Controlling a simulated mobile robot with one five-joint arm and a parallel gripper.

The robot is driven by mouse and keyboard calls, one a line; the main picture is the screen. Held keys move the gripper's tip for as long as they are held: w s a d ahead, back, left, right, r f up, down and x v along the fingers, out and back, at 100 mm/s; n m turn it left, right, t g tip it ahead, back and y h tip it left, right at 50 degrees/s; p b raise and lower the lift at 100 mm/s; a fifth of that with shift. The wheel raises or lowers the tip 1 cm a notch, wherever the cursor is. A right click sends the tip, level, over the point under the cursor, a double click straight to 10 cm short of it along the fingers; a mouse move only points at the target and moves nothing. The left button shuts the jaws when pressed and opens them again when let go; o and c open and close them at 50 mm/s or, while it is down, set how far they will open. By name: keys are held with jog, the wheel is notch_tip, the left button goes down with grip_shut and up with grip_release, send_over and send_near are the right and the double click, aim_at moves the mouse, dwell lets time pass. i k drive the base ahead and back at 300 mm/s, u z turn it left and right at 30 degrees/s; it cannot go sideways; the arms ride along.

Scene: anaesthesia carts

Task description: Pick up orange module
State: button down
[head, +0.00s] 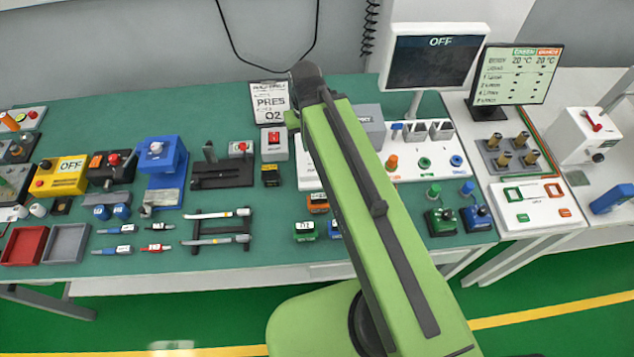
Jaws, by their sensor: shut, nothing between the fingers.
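A small orange module (316,203) sits on the green tabletop, just left of my green arm link. Its right side is close to the arm, which may cover part of it. A green module with a white label (304,231) stands in front of it, and a blue module (334,229) is beside that one, partly behind my arm. My arm stretches from the bottom right up over the table to a dark joint near the back. My gripper cannot be made out; the arm hides whatever lies beneath it.
A black rack with two pen-like tools (219,241) lies left of the modules. A grey box with a red switch (274,143) stands behind. Right of my arm are a white panel with coloured rings (425,174) and green (441,221) and blue (477,218) connector blocks.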

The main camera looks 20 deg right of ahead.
aim_at(318, 203)
jog(key=u, duration=0.25)
jog(key=k, duration=1.35)
jog(key=u, duration=1.1)
jog(key=i, duration=1)
jog(key=u, duration=0.05)
